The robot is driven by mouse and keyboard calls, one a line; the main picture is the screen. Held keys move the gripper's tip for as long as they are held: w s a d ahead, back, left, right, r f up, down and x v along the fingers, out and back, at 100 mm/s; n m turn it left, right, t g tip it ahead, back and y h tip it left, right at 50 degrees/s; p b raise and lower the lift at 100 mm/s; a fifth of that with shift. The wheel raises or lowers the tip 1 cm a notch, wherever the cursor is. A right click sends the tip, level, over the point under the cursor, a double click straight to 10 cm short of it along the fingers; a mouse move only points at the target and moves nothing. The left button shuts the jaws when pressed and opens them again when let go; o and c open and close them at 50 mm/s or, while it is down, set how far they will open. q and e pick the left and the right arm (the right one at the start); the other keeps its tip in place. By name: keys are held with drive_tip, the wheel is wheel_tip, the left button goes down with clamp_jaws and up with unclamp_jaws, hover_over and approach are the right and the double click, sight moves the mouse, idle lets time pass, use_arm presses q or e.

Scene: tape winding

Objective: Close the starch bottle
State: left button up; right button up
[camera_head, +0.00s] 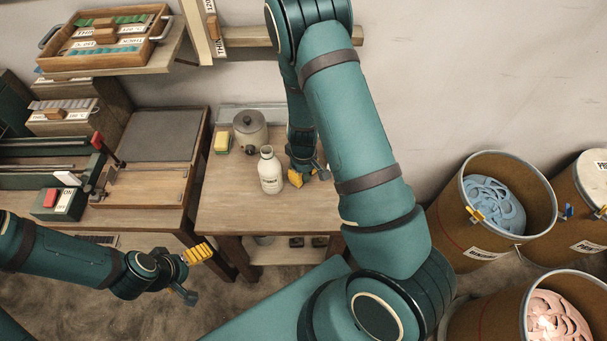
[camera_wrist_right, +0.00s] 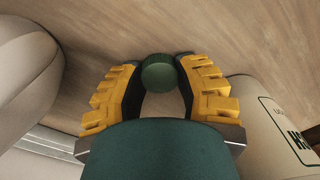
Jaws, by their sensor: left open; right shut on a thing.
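The white starch bottle (camera_head: 270,172) stands upright on the small wooden table, its neck open with no cap on it. Its labelled side also shows at the right of the right wrist view (camera_wrist_right: 275,125). My right gripper (camera_head: 297,178) is low over the table just right of the bottle. In the right wrist view my right gripper (camera_wrist_right: 159,75) is shut on a round dark green cap (camera_wrist_right: 159,71), held between its yellow fingertips. My left gripper (camera_head: 193,272) is open and empty, in front of the table at the lower left, far from the bottle.
A grey lidded pot (camera_head: 250,128) and a yellow sponge-like block (camera_head: 222,143) stand behind the bottle. A workbench (camera_head: 150,187) with a red-handled device is to the left. Several drums (camera_head: 490,205) stand at the right. The table's front is clear.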

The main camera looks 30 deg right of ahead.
sight(304, 175)
use_arm(q)
drive_tip(key=shift+w+a+r+p, duration=0.1)
drive_tip(key=shift+w+r+p, duration=0.05)
drive_tip(key=shift+r+p, duration=0.45)
drive_tip(key=shift+w+r+p, duration=0.15)
drive_tip(key=shift+r+p, duration=0.35)
drive_tip(key=shift+r, duration=0.05)
use_arm(e)
wheel_tip(304, 175, up, 10)
use_arm(q)
drive_tip(key=shift+o, duration=0.3)
use_arm(e)
drive_tip(key=shift+f, duration=0.1)
